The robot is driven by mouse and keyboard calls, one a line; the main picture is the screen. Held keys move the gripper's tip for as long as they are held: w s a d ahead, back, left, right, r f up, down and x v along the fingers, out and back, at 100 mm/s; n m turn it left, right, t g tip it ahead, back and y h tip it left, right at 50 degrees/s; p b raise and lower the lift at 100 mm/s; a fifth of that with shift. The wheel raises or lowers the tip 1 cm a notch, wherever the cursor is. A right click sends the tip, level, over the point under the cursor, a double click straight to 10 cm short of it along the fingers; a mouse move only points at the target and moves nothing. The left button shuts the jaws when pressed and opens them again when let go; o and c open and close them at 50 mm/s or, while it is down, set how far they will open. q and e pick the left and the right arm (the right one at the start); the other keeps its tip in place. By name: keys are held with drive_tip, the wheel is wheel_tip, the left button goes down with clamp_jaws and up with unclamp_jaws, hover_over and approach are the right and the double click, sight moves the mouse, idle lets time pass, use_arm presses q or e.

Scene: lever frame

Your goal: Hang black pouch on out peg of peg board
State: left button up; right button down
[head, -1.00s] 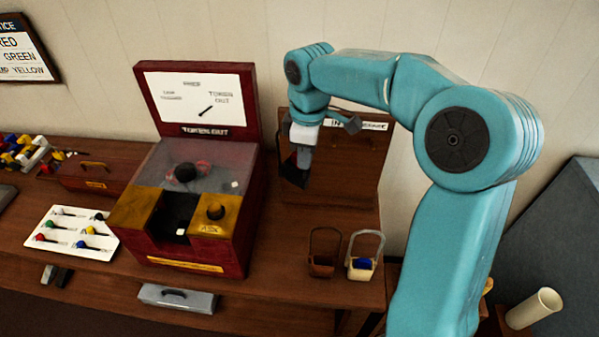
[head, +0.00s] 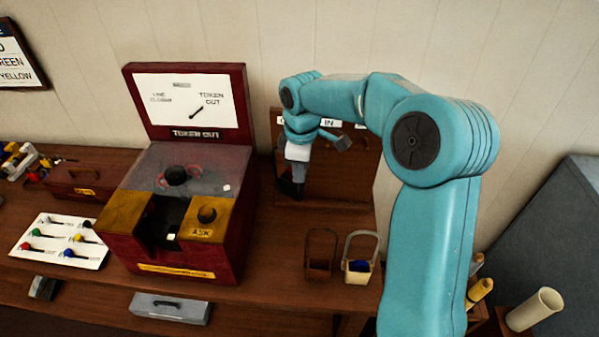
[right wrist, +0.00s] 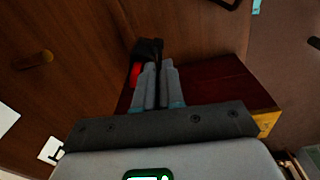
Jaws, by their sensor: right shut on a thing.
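The peg board (head: 345,178) is a brown upright panel at the back of the bench, right of the dark red machine. Its white labels show "IN" and, at the left, part of a word starting with O. My right gripper (head: 297,172) is in front of the board's left part, shut on the black pouch (head: 290,188), which hangs below it. In the right wrist view the black pouch (right wrist: 149,47) is at the fingertips, with a red patch beside it. A wooden peg (right wrist: 34,60) sticks out at the left there, apart from the pouch. My left gripper is not in view.
The dark red machine (head: 130,240) stands close left of the board. Two small baskets, brown (head: 319,268) and cream (head: 358,273), stand at the bench front below the board. A white tray (head: 50,255) and a grey box (head: 170,308) are further left.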

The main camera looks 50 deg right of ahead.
drive_tip(key=w+d+f+p, duration=0.1)
drive_tip(key=w+d+p, duration=0.2)
drive_tip(key=w+d, duration=0.1)
drive_tip(key=shift+d+f, duration=0.15)
drive_tip(key=shift+d, duration=0.5)
drive_tip(key=shift+f, duration=0.1)
idle(0.7)
